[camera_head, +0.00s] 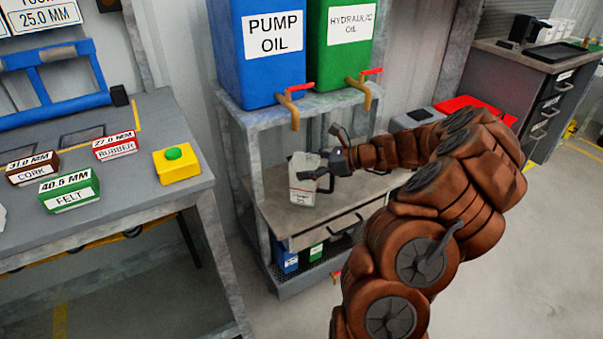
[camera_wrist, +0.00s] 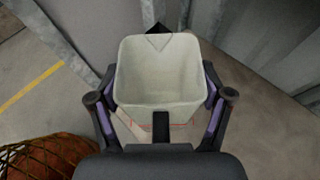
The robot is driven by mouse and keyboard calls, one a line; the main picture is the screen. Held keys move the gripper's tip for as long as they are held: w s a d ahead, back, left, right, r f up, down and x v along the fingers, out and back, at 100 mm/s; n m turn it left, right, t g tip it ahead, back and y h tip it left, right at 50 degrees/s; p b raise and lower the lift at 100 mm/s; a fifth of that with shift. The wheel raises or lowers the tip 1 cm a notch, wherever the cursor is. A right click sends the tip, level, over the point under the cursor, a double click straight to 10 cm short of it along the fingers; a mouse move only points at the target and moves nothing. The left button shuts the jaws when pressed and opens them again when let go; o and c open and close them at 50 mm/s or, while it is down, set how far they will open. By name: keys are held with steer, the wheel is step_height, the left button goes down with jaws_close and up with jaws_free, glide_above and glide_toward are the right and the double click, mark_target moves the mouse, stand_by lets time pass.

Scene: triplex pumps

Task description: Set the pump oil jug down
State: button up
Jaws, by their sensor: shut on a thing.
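The pump oil jug (camera_head: 303,180) is a pale, open-topped container with a label on its front. In the head view it is upright, over the wooden-topped shelf under the blue tank. I cannot tell whether its base touches the shelf. My gripper (camera_head: 327,165) is at the jug's right side and shut on it. In the wrist view the jug (camera_wrist: 160,75) sits between the two fingers, its open mouth facing the camera and its inside looking empty. The shelf top (camera_head: 345,199) shows bare to the right of the jug.
The blue pump oil tank (camera_head: 267,60) and green hydraulic oil tank (camera_head: 343,50) stand above, with brass taps (camera_head: 293,105) hanging near the jug. Frame posts flank the shelf. A workbench (camera_head: 130,190) with labelled boxes and a yellow button box (camera_head: 177,164) is at left.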

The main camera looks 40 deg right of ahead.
mark_target(294, 165)
steer(key=shift+w+a+f, duration=0.1)
steer(key=shift+w, duration=0.5)
steer(key=shift+w+a+f, duration=0.1)
steer(key=shift+w, duration=0.5)
steer(key=shift+w+f, duration=0.25)
step_height(294, 165, down, 3)
steer(key=shift+b, duration=0.6)
steer(key=o, duration=1.6)
steer(key=shift+c, duration=0.2)
steer(key=shift+s, duration=0.1)
